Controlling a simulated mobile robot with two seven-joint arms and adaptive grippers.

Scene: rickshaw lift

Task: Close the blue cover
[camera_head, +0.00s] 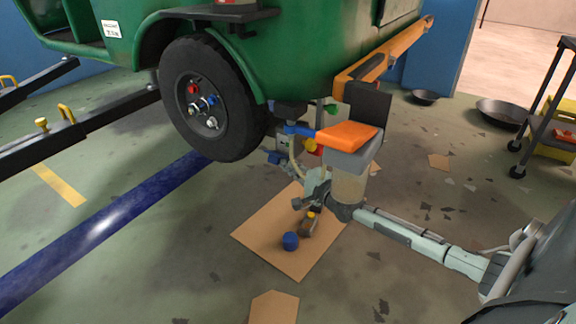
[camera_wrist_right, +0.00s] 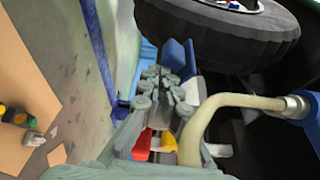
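Blue parts show under the trailer's corner in the head view: a flat blue piece (camera_head: 299,130) beside the orange-topped box, and a smaller one (camera_head: 275,158) lower down. I cannot tell which is the cover. My right gripper (camera_head: 315,182) is below them, partly hidden among hoses and fittings. In the right wrist view its fingers (camera_wrist_right: 163,84) are close together, with nothing visible between them. An upright blue piece (camera_wrist_right: 180,62) stands just beyond the fingertips; contact is unclear. My left gripper is out of view.
A black tyre (camera_head: 209,99) and the green trailer (camera_head: 300,62) are close to the right gripper. A pale hose (camera_wrist_right: 222,102) curves beside the fingers. A cardboard sheet (camera_head: 270,225) with a blue item (camera_head: 290,241) lies below. Pans and a black trolley stand at right.

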